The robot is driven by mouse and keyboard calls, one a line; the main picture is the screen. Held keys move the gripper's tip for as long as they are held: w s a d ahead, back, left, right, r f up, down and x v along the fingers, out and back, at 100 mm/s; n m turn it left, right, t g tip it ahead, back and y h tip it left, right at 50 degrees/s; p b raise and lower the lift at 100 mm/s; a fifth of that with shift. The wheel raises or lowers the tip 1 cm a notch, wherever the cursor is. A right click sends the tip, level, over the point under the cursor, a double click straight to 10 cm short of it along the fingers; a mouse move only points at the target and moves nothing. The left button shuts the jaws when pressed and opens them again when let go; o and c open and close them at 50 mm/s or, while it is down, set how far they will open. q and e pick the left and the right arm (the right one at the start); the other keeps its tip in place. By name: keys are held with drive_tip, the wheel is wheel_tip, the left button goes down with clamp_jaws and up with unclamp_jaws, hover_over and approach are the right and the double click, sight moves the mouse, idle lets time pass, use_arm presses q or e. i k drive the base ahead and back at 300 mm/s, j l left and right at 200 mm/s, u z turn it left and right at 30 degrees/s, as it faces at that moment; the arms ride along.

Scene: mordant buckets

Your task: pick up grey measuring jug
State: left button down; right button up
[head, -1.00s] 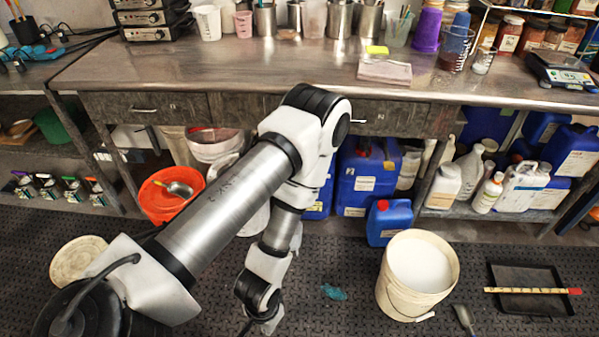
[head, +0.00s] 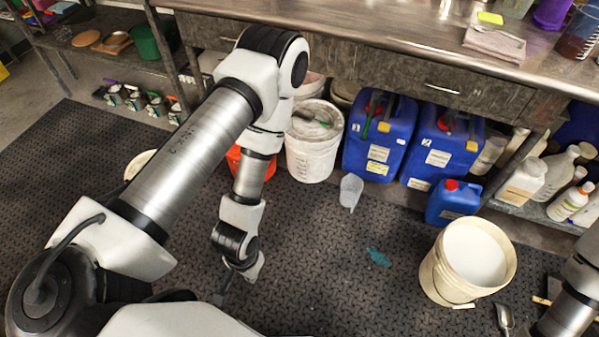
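The grey measuring jug (head: 349,190) is on the mat, in front of the white lidded bucket and the blue jerrycans. It looks small, translucent grey and upright or slightly tilted. My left gripper (head: 222,297) hangs low over the mat, to the left of and nearer than the jug, well apart from it. Its fingers are small, dark and partly hidden by the wrist, so I cannot tell whether they are open. A link of my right arm shows in the lower right corner; the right gripper is out of the picture.
A cream bucket of white liquid (head: 436,275) stands to the right, a teal splat (head: 378,257) nearby. The bench (head: 400,40) overhangs. Mat is clear between gripper and jug.

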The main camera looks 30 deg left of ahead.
sight(352, 186)
drive_tip(key=u, duration=0.6)
drive_tip(key=i+l+u, duration=0.1)
drive_tip(key=l+u, duration=0.3)
drive_tip(key=i+l+u, duration=0.1)
drive_tip(key=u, duration=0.25)
drive_tip(key=l+u, duration=0.8)
drive_tip(key=k+l, duration=0.1)
drive_tip(key=l, duration=0.85)
drive_tip(key=k+u, duration=0.05)
